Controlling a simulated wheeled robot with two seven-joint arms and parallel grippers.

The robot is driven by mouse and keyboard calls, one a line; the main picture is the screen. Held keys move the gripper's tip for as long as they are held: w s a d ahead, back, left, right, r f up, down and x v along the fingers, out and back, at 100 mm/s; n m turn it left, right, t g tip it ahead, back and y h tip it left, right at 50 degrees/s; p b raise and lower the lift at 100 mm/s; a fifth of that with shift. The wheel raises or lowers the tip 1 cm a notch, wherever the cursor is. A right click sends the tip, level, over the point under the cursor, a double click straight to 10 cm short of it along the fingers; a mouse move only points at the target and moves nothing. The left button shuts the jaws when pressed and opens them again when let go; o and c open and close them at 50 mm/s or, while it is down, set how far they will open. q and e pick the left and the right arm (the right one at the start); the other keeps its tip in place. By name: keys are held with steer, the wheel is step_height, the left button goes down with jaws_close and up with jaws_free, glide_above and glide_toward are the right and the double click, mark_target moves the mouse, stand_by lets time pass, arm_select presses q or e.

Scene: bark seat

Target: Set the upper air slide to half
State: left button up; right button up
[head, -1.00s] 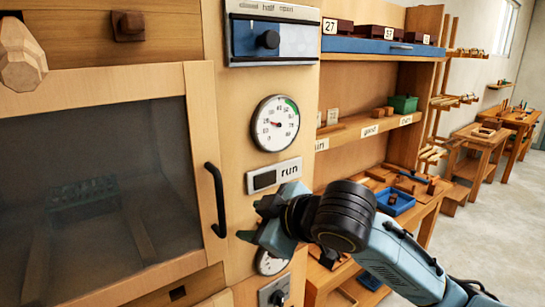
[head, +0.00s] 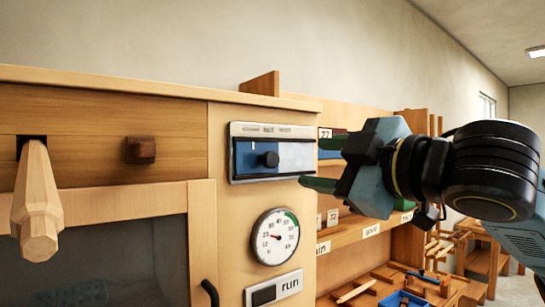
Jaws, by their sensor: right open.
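The upper air slide (head: 245,166) is a blue plate in a pale-framed panel high on the wooden cabinet front. It carries a round dark knob (head: 268,159) and a small white mark left of the knob. The blue plate fills the left part of the window; the right part is paler blue. Small labels run along the panel's top edge, too blurred to read now. My right gripper (head: 324,164) is open and empty, just right of the panel, its green-tipped fingers pointing left toward the knob and apart from it. My left gripper is not in view.
Below the slide are a round dial (head: 275,237) and a "run" switch plate (head: 275,289). A square wooden knob (head: 141,150) and a faceted wooden handle (head: 37,205) stick out at left. Shelves with boxes and tools stand behind my right arm.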

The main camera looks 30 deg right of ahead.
steer(key=p, duration=0.3)
glide_toward(274, 160)
steer(key=w, duration=0.6)
steer(key=w+a, duration=0.1)
steer(key=w, duration=0.1)
steer(key=shift+w+r+p, duration=0.15)
steer(key=shift+w+p, duration=0.2)
steer(key=shift+p, duration=0.05)
steer(key=shift+w, duration=0.85)
jaws_close()
